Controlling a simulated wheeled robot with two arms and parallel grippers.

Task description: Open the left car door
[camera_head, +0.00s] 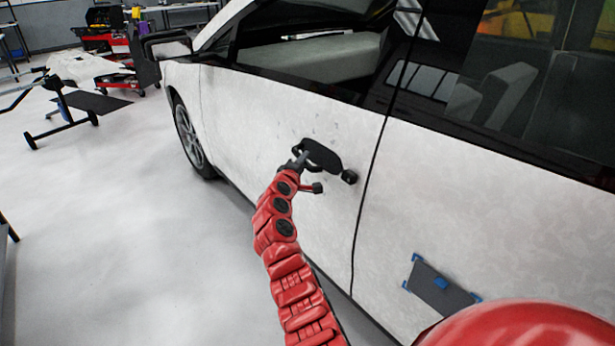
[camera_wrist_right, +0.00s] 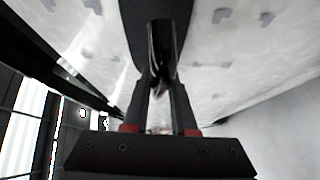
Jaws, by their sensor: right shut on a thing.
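The white car door (camera_head: 260,120) is the front door of the white car, with its window above. It looks level with the rear panel along the dark seam, so it appears closed. A black door handle (camera_head: 324,157) sits on the door near that seam. My right gripper (camera_head: 301,161) reaches up to the handle and is at its left end. In the right wrist view, the fingers (camera_wrist_right: 161,95) are shut on the glossy dark handle part (camera_wrist_right: 162,42). The fingers hide part of the handle. My left gripper is not in view.
A grey panel with blue corners (camera_head: 438,287) is on the rear door at lower right. The floor (camera_head: 120,220) left of the car is clear. A stand (camera_head: 65,105) and a red-and-black tool cart (camera_head: 115,45) are farther back at left.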

